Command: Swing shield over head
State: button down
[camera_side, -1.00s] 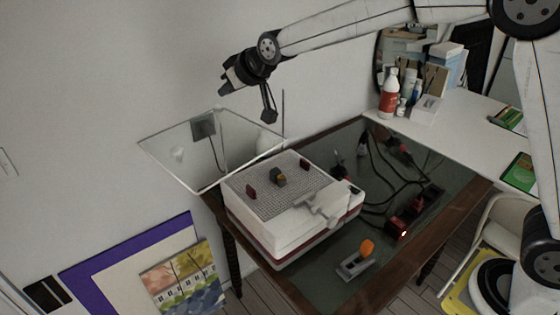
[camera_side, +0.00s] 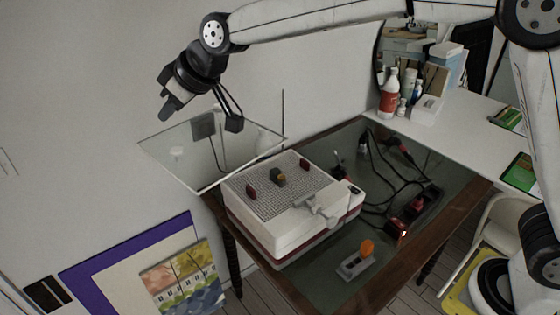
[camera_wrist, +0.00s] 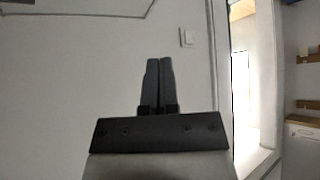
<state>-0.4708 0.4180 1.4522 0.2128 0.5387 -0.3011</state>
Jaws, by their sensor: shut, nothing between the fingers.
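The shield is a clear, pale-edged panel (camera_side: 215,178) at the back left of the white machine (camera_side: 285,228) in the side view. It is tilted back, away from the machine's top. The head (camera_side: 318,204), a light grey piece, sits at the front right of the machine's perforated bed. My gripper (camera_side: 168,112) is above the panel's far left edge, pointing down and left. Its fingers are shut and empty; whether they touch the panel I cannot tell. In the wrist view the closed fingers (camera_wrist: 158,85) show against a bare wall.
Dark red and orange pieces (camera_side: 278,177) stand on the bed. An orange-knobbed switch (camera_side: 366,247) sits on the dark table in front. Cables and a power strip (camera_side: 420,205) lie to the right. A white side table (camera_side: 465,140) holds bottles. Open air lies above the bed.

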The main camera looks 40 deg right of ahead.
aim_at(181, 159)
jog(key=x, duration=0.8)
jog(key=shift+w+f, duration=0.1)
jog(key=shift+f, duration=0.15)
jog(key=shift+s+d+f, duration=0.15)
jog(key=shift+s+d, duration=0.4)
jog(key=shift+s, duration=0.25)
jog(key=shift+s+d+f, duration=0.15)
jog(key=shift+s+d, duration=0.4)
jog(key=shift+s, duration=0.2)
jog(key=shift+s+d, duration=0.2)
jog(key=shift+s, duration=0.05)
